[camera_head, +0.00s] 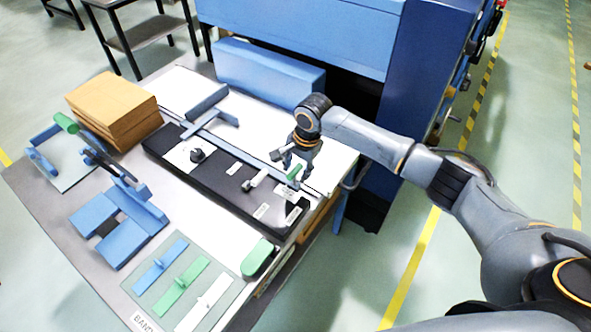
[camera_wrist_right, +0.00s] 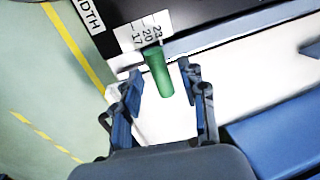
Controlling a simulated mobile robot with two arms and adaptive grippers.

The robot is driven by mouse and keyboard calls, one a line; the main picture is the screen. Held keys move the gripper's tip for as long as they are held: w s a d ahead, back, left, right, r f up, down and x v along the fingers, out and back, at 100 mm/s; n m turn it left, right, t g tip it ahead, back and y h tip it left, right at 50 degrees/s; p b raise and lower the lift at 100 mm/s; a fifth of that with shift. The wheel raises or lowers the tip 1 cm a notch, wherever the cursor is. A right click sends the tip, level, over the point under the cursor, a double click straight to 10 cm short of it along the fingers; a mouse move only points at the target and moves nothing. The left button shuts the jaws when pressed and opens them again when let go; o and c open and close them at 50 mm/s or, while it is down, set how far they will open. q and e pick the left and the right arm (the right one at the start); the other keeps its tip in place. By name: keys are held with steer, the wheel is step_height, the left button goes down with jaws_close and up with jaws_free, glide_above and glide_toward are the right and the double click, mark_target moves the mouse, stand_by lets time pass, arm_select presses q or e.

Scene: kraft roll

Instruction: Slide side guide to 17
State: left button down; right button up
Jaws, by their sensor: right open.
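The side guide's green handle (camera_wrist_right: 158,75) stands upright by a number strip (camera_wrist_right: 143,32) marked 17, 20 and 23. Its upper end shows below the 20 and 23 marks; I cannot read an exact setting. The handle also shows in the head view (camera_head: 294,172), near the right end of the metal rail (camera_head: 240,153). My right gripper (camera_wrist_right: 164,78) is open, with one finger on each side of the handle and visible gaps. In the head view my right gripper (camera_head: 291,163) hangs above the table's right side. My left gripper is out of view.
A black control strip (camera_head: 215,185) with a knob (camera_head: 197,155) runs in front of the rail. Brown stacks (camera_head: 112,105) stand at the left. Blue, green and white pieces lie on a mat (camera_head: 150,282) in front. A blue machine (camera_head: 300,35) stands behind.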

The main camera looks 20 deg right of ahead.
steer(key=shift+w+a+f, duration=0.1)
steer(key=shift+w+f, duration=0.05)
steer(key=shift+f, duration=0.7)
steer(key=shift+c, duration=0.5)
